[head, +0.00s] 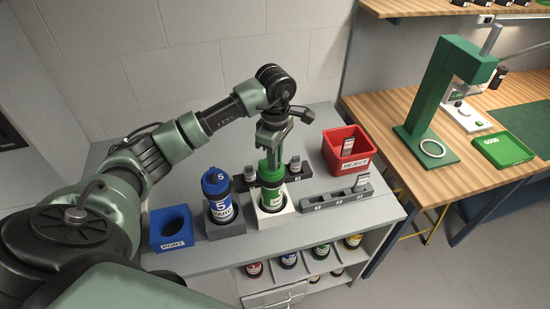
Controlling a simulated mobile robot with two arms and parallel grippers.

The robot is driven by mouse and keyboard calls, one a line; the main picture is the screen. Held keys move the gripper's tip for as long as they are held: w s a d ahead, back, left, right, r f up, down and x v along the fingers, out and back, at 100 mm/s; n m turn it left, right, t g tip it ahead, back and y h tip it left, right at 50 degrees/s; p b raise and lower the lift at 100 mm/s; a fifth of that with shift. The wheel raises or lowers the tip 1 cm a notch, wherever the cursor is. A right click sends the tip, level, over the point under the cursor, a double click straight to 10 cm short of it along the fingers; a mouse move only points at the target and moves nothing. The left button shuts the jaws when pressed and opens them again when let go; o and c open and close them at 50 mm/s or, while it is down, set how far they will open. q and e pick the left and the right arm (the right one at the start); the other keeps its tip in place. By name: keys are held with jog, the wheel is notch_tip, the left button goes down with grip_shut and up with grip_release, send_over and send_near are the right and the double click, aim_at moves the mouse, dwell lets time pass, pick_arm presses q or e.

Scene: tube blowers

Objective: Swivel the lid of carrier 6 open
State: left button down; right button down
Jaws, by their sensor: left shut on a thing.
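A green carrier (271,197) stands upright in a white block (269,217) on the grey counter; its number is not readable here. My left gripper (271,150) comes down from above and is shut on the top of this green carrier, at its lid. The gripper partly hides the lid, so I cannot tell how far it is turned. A blue carrier (219,199) marked 5 stands upright in a grey block to the left. My right gripper is not in view.
A blue PORT block (172,228) stands at the left. A grey rack (338,197) with small pots and a red REJECT bin (346,151) stand at the right. Several more carriers sit on the shelf below. A wooden bench (461,170) with a green stand (443,95) is further right.

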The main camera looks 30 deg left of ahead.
pick_arm(q)
jog(key=shift+w+a+f+n+b, duration=0.15)
jog(key=shift+w+n+b, duration=0.35)
jog(key=shift+n+b, duration=0.55)
jog(key=n+b, duration=0.1)
jog(key=w+n+b, duration=0.1)
jog(key=shift+a+n, duration=0.15)
jog(key=shift+n, duration=0.2)
jog(key=n+b, duration=0.1)
jog(key=w+n, duration=0.1)
jog(key=shift+a+n+b, duration=0.3)
jog(key=shift+a+b, duration=0.05)
jog(key=shift+b, duration=0.05)
jog(key=a+n+b, duration=0.3)
jog(key=a+n, duration=0.4)
jog(key=n, duration=1.1)
jog(key=shift+n, duration=0.4)
jog(key=c, duration=1.4)
grip_release()
jog(key=shift+c, duration=0.2)
